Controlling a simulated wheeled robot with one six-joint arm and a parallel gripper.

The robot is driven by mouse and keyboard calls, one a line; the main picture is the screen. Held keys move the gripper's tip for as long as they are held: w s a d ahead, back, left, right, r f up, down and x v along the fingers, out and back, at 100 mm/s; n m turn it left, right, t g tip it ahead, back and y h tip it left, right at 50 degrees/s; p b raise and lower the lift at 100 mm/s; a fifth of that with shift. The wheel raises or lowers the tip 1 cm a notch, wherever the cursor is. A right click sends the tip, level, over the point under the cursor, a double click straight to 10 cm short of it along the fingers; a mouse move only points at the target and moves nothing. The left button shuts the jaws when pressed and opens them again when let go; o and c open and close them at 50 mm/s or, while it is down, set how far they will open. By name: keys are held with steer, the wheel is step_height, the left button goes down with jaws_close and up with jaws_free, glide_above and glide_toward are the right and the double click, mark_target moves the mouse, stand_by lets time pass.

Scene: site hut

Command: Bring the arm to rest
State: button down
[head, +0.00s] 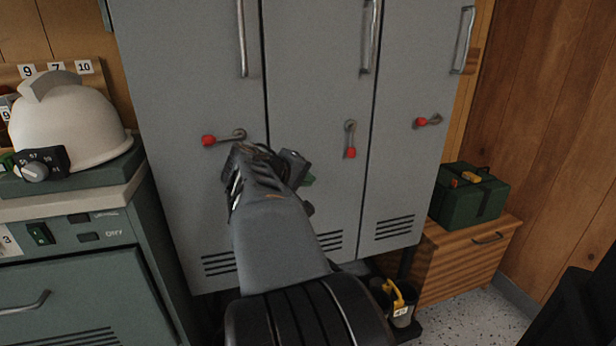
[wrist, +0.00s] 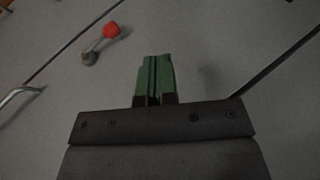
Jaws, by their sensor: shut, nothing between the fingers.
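My arm reaches up and forward from the bottom middle of the head view, in front of the grey lockers (head: 190,60). My gripper (wrist: 154,58) shows in the wrist view with its green fingers together and nothing between them. The fingers point at the grey locker front (wrist: 220,60). In the head view the arm mostly hides the gripper. A red-knobbed latch handle (wrist: 106,36) is left of the fingers in the wrist view, apart from them.
The lockers have red-knobbed latches (head: 351,140) and vertical handles. A white helmet (head: 70,125) rests on the cabinet at left. A green box (head: 468,200) sits on a wooden chest (head: 450,265) at right. A container with a yellow handle (head: 400,312) stands low beside my arm.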

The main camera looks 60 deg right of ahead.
stand_by(0.4)
steer(key=w+a+r+n+t+y+p, duration=0.1)
steer(key=w+a+r+t+y+p, duration=0.2)
steer(key=a+p, duration=0.55)
steer(key=w+a+r+n+t+y+p, duration=0.1)
steer(key=w+a+r+n+y+p, duration=0.1)
steer(key=a+r+p, duration=0.65)
steer(key=s+a+r+n+y+p, duration=0.1)
steer(key=a+r+y+p, duration=0.1)
steer(key=a+p, duration=0.7)
steer(key=s+a+r+n+t+y+p, duration=0.1)
steer(key=s+a+r+y+p, duration=0.1)
steer(key=a+y+p, duration=0.3)
steer(key=a+r+p, duration=0.1)
steer(key=a+p, duration=0.3)
steer(key=p, duration=0.1)
steer(key=shift+r+t+y, duration=0.25)
steer(key=shift+t+y, duration=0.05)
steer(key=shift+d, duration=0.1)
